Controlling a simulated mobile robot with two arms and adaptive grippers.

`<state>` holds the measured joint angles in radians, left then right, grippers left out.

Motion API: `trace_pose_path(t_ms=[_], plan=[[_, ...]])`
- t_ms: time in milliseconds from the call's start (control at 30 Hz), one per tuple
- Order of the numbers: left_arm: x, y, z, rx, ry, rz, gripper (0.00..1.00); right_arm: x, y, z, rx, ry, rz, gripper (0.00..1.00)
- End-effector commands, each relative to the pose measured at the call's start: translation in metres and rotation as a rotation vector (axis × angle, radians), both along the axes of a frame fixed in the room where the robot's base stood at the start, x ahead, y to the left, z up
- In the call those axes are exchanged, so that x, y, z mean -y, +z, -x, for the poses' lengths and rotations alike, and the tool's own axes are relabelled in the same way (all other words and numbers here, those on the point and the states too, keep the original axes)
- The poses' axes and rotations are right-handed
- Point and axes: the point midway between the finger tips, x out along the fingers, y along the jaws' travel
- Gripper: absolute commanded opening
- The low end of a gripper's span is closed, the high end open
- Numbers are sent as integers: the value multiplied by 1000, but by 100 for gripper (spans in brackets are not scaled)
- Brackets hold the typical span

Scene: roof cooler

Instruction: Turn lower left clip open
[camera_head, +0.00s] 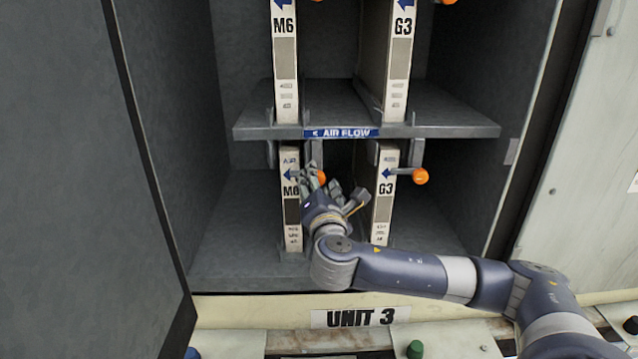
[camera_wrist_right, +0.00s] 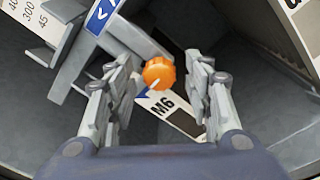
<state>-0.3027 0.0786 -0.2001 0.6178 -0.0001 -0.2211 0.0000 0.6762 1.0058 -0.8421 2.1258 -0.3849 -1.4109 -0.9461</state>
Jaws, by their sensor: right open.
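The lower left clip shows as an orange knob (camera_head: 321,177) beside the top of the lower left filter (camera_head: 291,213), marked M6. My right gripper (camera_head: 325,180) is at this clip, in front of the lower shelf space. In the right wrist view, the orange knob (camera_wrist_right: 159,73) sits between the two open fingers of my right gripper (camera_wrist_right: 166,88), a little beyond their tips or level with them. I cannot tell whether a finger touches it. The M6 label (camera_wrist_right: 164,106) shows below the knob. My left gripper is not in view.
The lower right filter (camera_head: 382,215), marked G3, has its own orange knob (camera_head: 420,176) sticking out to the right. A shelf (camera_head: 450,128) with an AIR FLOW label (camera_head: 341,133) runs just above. An open grey door (camera_head: 70,200) stands at left.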

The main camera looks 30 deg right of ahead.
Motion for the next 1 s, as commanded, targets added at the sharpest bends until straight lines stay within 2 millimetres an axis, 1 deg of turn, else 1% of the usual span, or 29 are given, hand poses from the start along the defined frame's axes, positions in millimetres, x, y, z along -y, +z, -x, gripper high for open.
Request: trace_pose_path(t_ms=[33,67,100,167,200,467,633,767,1000], plan=[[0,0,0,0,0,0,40,0,0,0,0,0,0,40],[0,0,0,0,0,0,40,0,0,0,0,0,0,33],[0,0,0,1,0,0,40,0,0,0,0,0,0,24],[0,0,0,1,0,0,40,0,0,0,0,0,0,11],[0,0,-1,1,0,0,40,0,0,0,0,0,0,2],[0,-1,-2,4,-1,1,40,0,-1,0,5,0,-10,2],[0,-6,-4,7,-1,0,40,0,-2,0,31,0,-52,2],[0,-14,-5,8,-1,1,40,0,-4,0,69,-1,-116,2],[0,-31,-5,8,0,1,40,0,-6,0,175,-1,-292,2]])
